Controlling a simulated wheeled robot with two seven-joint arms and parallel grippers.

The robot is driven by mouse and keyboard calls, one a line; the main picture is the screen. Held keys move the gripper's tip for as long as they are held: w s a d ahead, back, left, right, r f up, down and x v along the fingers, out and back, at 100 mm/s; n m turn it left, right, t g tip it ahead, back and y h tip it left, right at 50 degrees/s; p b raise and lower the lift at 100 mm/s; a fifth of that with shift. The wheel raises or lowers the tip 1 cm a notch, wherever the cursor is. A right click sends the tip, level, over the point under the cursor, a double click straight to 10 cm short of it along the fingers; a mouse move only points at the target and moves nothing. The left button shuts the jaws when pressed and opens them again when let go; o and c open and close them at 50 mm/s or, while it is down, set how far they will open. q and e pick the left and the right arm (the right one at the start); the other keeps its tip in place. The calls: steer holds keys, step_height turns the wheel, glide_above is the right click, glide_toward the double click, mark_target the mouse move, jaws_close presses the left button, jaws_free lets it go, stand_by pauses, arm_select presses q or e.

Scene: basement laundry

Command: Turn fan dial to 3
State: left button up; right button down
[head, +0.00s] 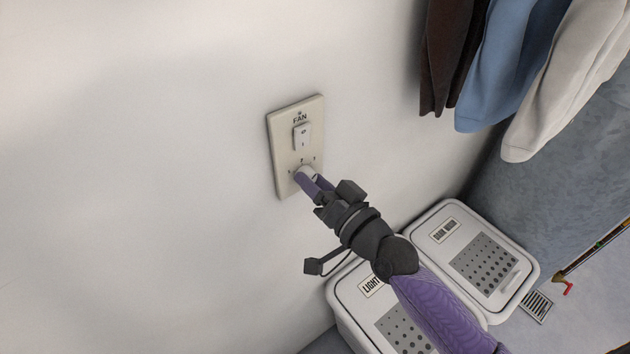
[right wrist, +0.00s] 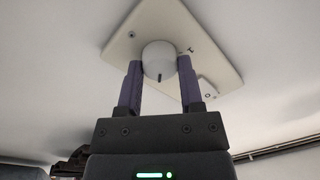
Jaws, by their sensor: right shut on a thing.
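A cream wall plate (head: 283,160) marked FAN is fixed to the white wall. It has a white rocker switch (head: 302,137) near its top and a white round dial (head: 309,173) below it. My right gripper (head: 308,180) reaches the dial from the lower right and is shut on it. In the right wrist view, the fingers (right wrist: 158,80) stand on either side of the dial (right wrist: 158,58), and a short dark mark shows on the dial's face. The gripper hides part of the dial and its lower markings in the head view, so I cannot read its setting. My left gripper is not in view.
Two white lidded hampers, one labelled LIGHT (head: 345,290) and another behind it (head: 432,238), stand below my right arm. Brown, blue and white clothes (head: 510,70) hang at the upper right. The wall left of the plate is bare.

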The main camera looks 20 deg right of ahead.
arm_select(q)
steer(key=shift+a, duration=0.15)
arm_select(e)
steer(key=shift+c, duration=1.2)
jaws_free()
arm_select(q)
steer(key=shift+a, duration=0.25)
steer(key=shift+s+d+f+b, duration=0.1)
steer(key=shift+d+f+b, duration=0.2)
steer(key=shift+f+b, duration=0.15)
arm_select(e)
steer(key=v, duration=1)
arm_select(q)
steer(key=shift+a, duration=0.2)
